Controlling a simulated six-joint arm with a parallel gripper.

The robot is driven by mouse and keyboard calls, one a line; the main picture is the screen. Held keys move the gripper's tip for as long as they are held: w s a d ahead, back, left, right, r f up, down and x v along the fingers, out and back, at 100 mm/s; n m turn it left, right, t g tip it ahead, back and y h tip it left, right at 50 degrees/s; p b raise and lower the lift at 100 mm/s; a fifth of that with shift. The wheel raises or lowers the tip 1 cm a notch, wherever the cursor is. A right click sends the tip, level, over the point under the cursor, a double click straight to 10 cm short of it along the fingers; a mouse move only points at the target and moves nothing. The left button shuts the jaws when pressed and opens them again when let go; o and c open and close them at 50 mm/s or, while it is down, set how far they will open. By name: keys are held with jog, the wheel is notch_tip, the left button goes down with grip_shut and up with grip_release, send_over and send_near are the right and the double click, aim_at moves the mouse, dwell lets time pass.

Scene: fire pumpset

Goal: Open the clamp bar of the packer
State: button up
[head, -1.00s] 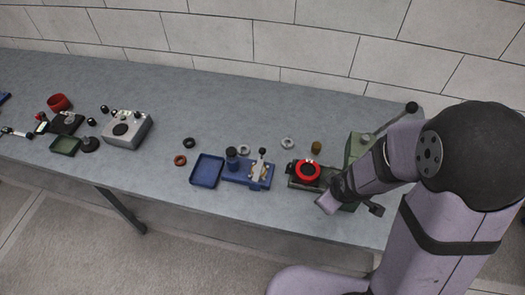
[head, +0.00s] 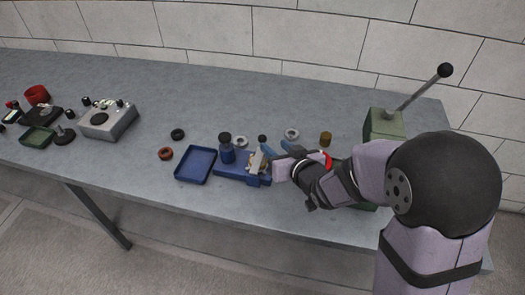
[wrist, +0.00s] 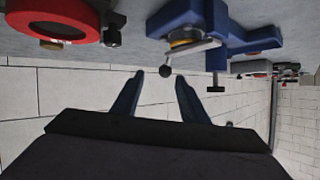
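A blue fixture (head: 232,168), probably the packer, stands on the bench with a pale metal piece and a black-knobbed bar at its right end.
A blue tray (head: 195,165) lies left of the fixture. A red ring (wrist: 58,18) on another device is close to my gripper and mostly hidden behind my arm in the head view. A green machine (head: 384,124) with a long lever stands at right. Small rings lie behind the fixture.

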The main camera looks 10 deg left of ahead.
aim_at(264, 140)
jog(key=shift+a, duration=0.65)
jog(key=shift+w, duration=0.15)
jog(key=shift+p+x, duration=0.3)
jog(key=shift+x, duration=3.25)
jog(key=shift+a, duration=0.1)
jog(key=shift+c, duration=0.6)
grip_shut()
